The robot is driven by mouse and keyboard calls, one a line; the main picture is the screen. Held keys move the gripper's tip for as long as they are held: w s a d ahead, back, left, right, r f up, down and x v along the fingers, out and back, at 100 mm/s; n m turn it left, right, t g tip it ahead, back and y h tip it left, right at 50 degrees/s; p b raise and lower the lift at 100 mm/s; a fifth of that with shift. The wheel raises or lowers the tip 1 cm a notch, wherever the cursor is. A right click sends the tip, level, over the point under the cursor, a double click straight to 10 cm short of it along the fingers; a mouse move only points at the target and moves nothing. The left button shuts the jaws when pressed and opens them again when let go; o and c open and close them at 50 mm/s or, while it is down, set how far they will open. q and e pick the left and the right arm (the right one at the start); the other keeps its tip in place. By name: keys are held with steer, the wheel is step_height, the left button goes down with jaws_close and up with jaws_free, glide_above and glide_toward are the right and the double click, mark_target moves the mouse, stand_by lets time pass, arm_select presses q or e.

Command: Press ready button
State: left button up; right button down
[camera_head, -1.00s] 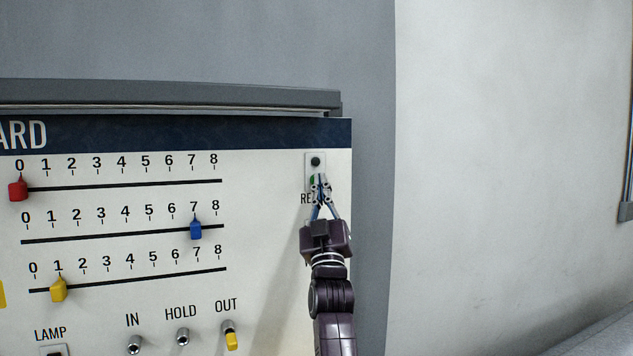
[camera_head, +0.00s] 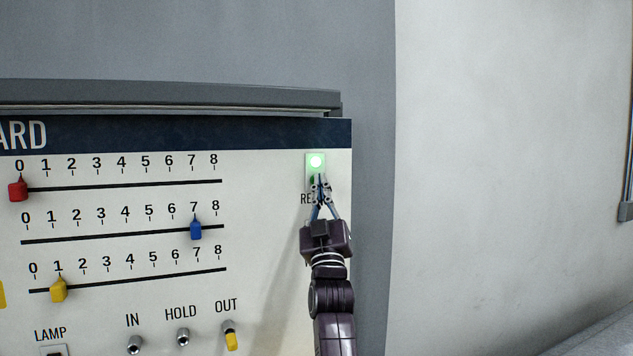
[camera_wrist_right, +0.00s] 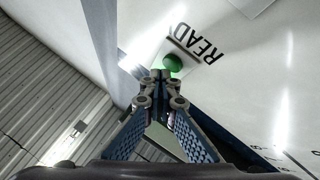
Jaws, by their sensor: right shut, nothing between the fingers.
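The green ready button (camera_wrist_right: 173,62) shows in the right wrist view, just beyond my fingertips on its plate beside the word READY. In the head view the button (camera_head: 312,181) is mostly hidden behind my fingers. The round lamp (camera_head: 316,162) above it glows bright green. My right gripper (camera_head: 320,180) is shut and empty, its tips at the button; the right wrist view also shows it (camera_wrist_right: 160,75). I cannot tell for certain whether the tips touch the button. My left gripper is not in view.
The white board (camera_head: 262,240) carries a red slider (camera_head: 18,189) at 0, a blue slider (camera_head: 196,229) at 7 and a yellow slider (camera_head: 58,290) at 1. Toggle switches, such as the OUT switch (camera_head: 231,337), sit lower. Right of the board is bare wall.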

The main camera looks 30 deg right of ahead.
steer(key=shift+s, duration=0.1)
steer(key=s, duration=0.6)
steer(key=shift+a+p, duration=0.15)
steer(key=shift+p, duration=0.2)
steer(key=shift+w, duration=0.1)
stand_by(0.3)
